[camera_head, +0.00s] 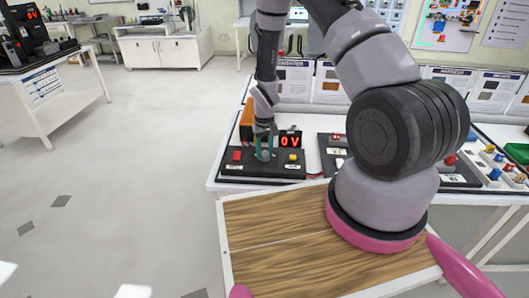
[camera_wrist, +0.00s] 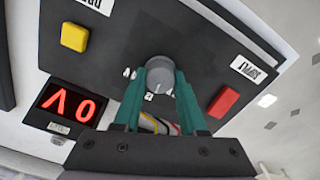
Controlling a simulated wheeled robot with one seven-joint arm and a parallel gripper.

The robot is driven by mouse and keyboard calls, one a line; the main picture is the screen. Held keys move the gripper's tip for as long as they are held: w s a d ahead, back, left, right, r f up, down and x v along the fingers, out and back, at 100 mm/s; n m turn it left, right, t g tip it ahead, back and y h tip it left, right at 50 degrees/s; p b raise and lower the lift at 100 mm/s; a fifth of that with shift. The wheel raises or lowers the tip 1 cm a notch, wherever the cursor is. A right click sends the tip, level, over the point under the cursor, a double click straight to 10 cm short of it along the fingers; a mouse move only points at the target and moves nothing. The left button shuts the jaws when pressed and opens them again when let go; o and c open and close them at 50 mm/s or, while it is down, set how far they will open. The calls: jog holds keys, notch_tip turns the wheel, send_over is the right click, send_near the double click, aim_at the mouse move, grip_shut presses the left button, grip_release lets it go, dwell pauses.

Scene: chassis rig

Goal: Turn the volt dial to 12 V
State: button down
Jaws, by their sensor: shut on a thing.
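The volt dial is a round grey knob (camera_wrist: 159,74) on a dark panel (camera_wrist: 118,58), which also shows in the head view (camera_head: 240,173). My gripper (camera_wrist: 160,88) has its two teal fingers around the knob, one on each side, shut on it. In the head view my gripper (camera_head: 264,150) reaches down onto the panel from above. The red-lit display (camera_wrist: 68,104) reads 0 V, upside down in the wrist view; it also shows upright in the head view (camera_head: 290,140). The marks around the knob are mostly too small to read.
A red button (camera_wrist: 223,102) and a yellow button (camera_wrist: 74,37) sit on the panel at either side of the knob. Other panels with coloured parts (camera_head: 490,172) lie to the right on the white bench. The floor (camera_head: 130,190) to the left is clear.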

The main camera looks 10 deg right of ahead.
aim_at(265, 152)
jog(key=shift+m, duration=0.6)
jog(key=shift+c, duration=2.3)
grip_release()
notch_tip(265, 152, up, 11)
